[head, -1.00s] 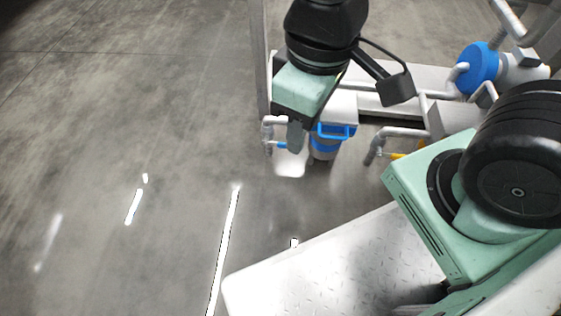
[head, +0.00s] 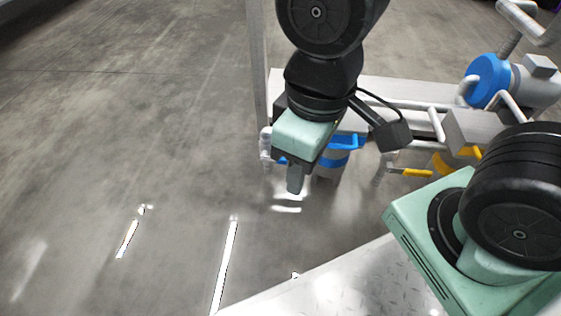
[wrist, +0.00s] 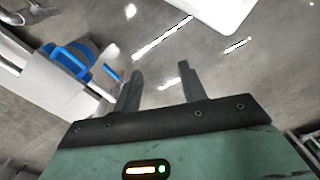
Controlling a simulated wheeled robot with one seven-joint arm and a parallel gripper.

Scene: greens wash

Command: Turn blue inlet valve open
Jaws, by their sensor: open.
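A small blue valve lever (head: 281,160) sits on the grey pipe at the left end of the skid in the head view, partly hidden by my gripper. In the wrist view the blue lever (wrist: 112,72) shows just left of my left finger, apart from it. My gripper (wrist: 160,72) is open, with nothing between its fingers but floor behind. In the head view my gripper (head: 295,178) hangs in front of the lever, on the near side; one finger shows clearly.
A canister with a blue band (head: 335,160) and a larger blue handle (head: 346,141) stands right of my gripper. A yellow lever (head: 410,172) and a blue-faced pump (head: 488,80) are further right. A grey post (head: 257,70) rises at the left. Floor on the left is clear.

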